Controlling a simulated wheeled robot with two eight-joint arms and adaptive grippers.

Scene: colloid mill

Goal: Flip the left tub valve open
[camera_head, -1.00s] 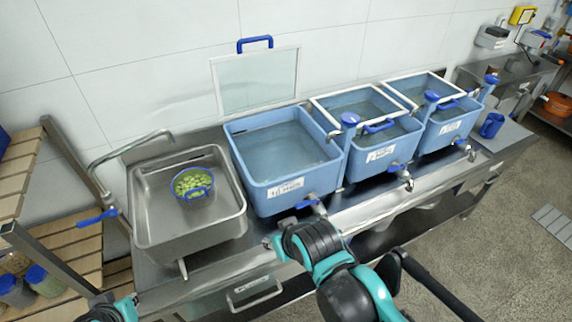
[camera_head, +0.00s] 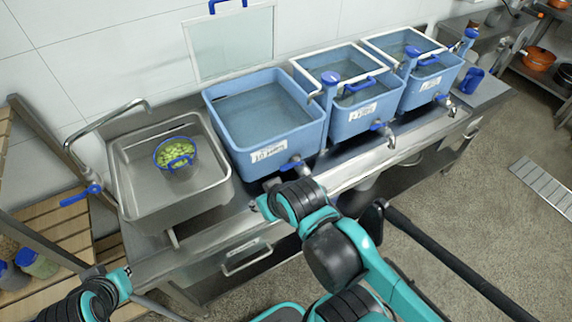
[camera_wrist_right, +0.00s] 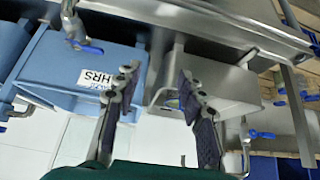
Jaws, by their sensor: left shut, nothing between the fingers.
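The left tub (camera_head: 266,128) is a blue, water-filled basin with a white label, beside the steel sink. Its valve (camera_head: 292,164) has a blue lever low on the front wall, and a blue-levered valve also shows at upper left in the right wrist view (camera_wrist_right: 82,46). My left gripper (camera_head: 93,272) is at the lower left, in front of the sink, shut and well away from the valve. My right arm reaches up to the counter front near the left tub's valve. Its gripper (camera_wrist_right: 158,88) shows in the right wrist view with fingers apart and nothing between them.
The steel sink (camera_head: 127,200) holds a blue-rimmed basket of green pieces (camera_head: 175,154). Its tap has a blue lever (camera_head: 82,195). Two more blue tubs with valves stand to the right. A wooden shelf (camera_head: 50,228) stands at left. The floor at right is mostly clear.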

